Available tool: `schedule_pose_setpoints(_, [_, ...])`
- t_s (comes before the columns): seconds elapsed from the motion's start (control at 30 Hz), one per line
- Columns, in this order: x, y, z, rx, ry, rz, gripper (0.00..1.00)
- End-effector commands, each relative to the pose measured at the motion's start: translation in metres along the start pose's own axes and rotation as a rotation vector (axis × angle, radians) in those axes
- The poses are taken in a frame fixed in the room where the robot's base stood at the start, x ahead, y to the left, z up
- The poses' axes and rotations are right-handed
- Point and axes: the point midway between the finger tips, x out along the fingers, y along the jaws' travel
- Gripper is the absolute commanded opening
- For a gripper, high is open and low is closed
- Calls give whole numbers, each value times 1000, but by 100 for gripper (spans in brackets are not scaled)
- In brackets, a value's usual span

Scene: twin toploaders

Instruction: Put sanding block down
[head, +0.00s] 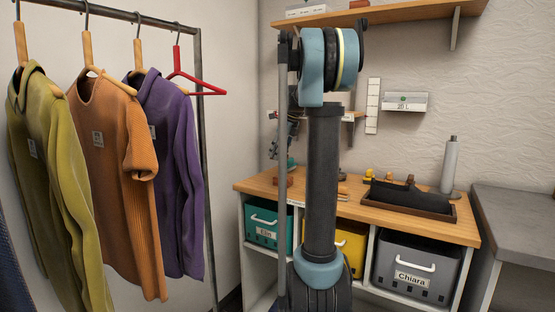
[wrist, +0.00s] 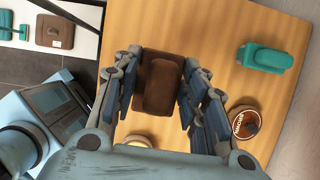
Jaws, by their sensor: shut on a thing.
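The sanding block (wrist: 158,88) is a brown block with a raised, narrower part. It sits between the fingers of my gripper (wrist: 157,76) in the wrist view. My gripper is shut on it, with a finger on each side, over the wooden worktop (wrist: 221,65). I cannot tell whether the block touches the wood. In the head view my arm hides most of the gripper, and the worktop (head: 260,184) runs behind my arm.
In the wrist view a teal object (wrist: 265,57) and a round tin (wrist: 245,122) are right of the block. In the head view a dark tray (head: 420,207) and grey cylinder (head: 449,165) stand on the right. Labelled bins, including a grey one (head: 412,272), sit below.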

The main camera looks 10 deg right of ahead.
Motion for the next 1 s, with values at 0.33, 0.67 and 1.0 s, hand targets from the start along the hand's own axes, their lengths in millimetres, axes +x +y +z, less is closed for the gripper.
schedule_pose_setpoints(0.33, [0,0,0,0,0,0,17])
schedule_pose_setpoints(0.67, [12,2,20,-12,-2,5,17])
schedule_pose_setpoints(1.0, [52,12,78,-36,-9,16,17])
